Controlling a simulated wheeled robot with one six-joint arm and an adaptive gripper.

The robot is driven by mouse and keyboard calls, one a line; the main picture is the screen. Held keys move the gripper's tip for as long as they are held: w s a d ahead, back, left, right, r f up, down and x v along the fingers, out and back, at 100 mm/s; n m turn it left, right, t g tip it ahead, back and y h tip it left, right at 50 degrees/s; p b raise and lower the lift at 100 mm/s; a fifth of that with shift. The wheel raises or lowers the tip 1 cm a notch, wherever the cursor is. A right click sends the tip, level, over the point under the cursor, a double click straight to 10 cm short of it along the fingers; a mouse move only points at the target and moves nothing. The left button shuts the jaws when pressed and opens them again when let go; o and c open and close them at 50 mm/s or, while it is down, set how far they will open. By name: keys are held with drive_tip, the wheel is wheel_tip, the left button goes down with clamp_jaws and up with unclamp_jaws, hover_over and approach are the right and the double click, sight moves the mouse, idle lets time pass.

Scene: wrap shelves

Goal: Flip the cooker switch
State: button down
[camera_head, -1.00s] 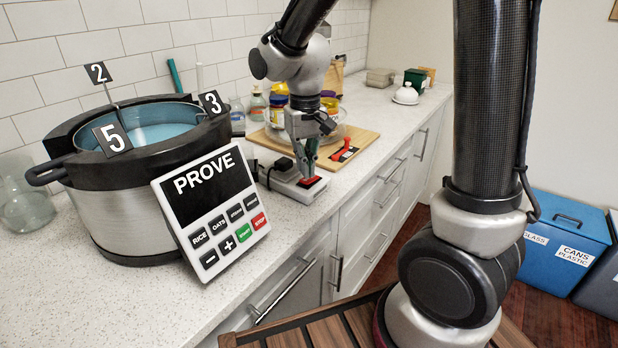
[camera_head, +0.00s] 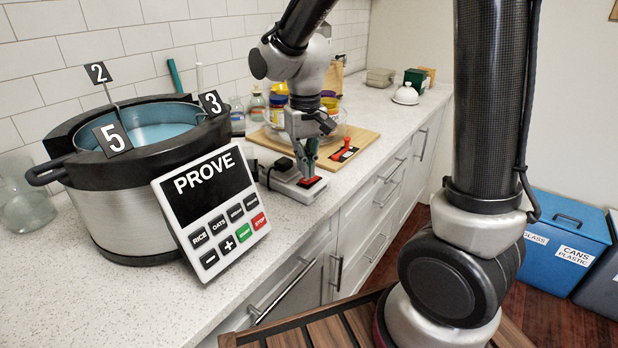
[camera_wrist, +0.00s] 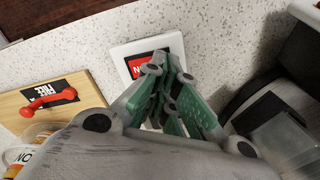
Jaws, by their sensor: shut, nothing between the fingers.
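The cooker switch is a white box (camera_head: 283,177) with a red panel (camera_head: 314,182) on the counter, to the right of the cooker. In the wrist view its white plate (camera_wrist: 121,54) and red panel (camera_wrist: 136,66) show past my fingers, with part of a white letter marking visible. The cooker (camera_head: 125,215) is a large silver and black pot with a keypad panel reading PROVE. My gripper (camera_head: 307,176) is shut and empty, pointing down at the red panel. Its fingers (camera_wrist: 172,62) hide part of the panel, and I cannot tell whether they touch it.
A wooden board (camera_head: 361,136) with a red-handled lever (camera_head: 345,150) lies just beyond the switch. Jars with yellow and purple parts (camera_head: 277,108) stand behind my gripper. A glass jar (camera_head: 22,205) is at the far left. The counter front (camera_head: 235,290) is clear.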

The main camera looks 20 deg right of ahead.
sight(306, 180)
drive_tip(key=shift+f, duration=1.2)
idle(0.6)
drive_tip(key=shift+r, duration=3.5)
drive_tip(key=s+d+r+t, duration=0.2)
drive_tip(key=s+d+r, duration=0.1)
drive_tip(key=s+d, duration=0.4)
drive_tip(key=s+d+r+t, duration=0.2)
drive_tip(key=s+d+r, duration=0.2)
drive_tip(key=s+d, duration=0.3)
drive_tip(key=s, duration=0.4)
drive_tip(key=shift+d+r+m, duration=0.25)
drive_tip(key=shift+d+m, duration=0.15)
